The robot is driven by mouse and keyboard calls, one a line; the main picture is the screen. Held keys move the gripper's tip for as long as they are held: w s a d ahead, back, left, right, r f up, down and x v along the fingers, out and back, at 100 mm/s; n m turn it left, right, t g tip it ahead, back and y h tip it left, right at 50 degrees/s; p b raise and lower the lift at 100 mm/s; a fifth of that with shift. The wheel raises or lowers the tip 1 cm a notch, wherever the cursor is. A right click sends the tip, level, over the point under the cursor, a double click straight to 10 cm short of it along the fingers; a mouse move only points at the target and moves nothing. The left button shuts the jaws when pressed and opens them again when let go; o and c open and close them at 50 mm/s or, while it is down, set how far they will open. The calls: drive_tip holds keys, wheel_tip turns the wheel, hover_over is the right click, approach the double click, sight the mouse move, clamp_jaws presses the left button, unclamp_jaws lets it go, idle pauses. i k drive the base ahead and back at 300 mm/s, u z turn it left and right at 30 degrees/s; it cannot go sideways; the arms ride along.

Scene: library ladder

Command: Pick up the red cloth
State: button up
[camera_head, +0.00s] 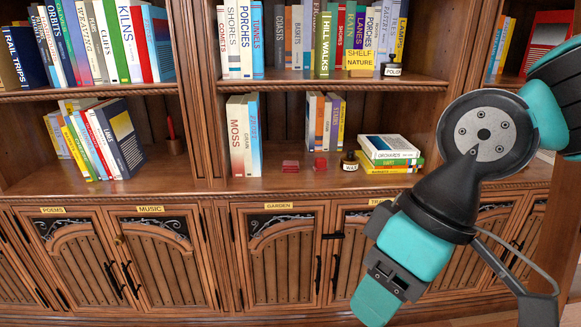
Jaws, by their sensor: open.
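A small dark red folded item (290,166), which looks like the red cloth, lies on the middle shelf board, right of a few upright books. A second, smaller red item (320,164) sits to its right; I cannot tell from its shape what it is. My gripper (376,300) is at the lower right, in front of the cabinet doors, pointing down. It is open, lower than both red items and to their right, and touches neither. Nothing shows between its fingers.
A dark ink bottle (349,161) and a stack of lying books (390,153) stand right of the red items. Upright books (242,135) flank them on the left. A shelf board (320,85) runs above. Bare shelf lies in front of the red items.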

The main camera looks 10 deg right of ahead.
sight(289, 166)
drive_tip(key=k, duration=0.45)
drive_tip(key=u, duration=0.8)
drive_tip(key=i, duration=1.4)
drive_tip(key=z, duration=0.65)
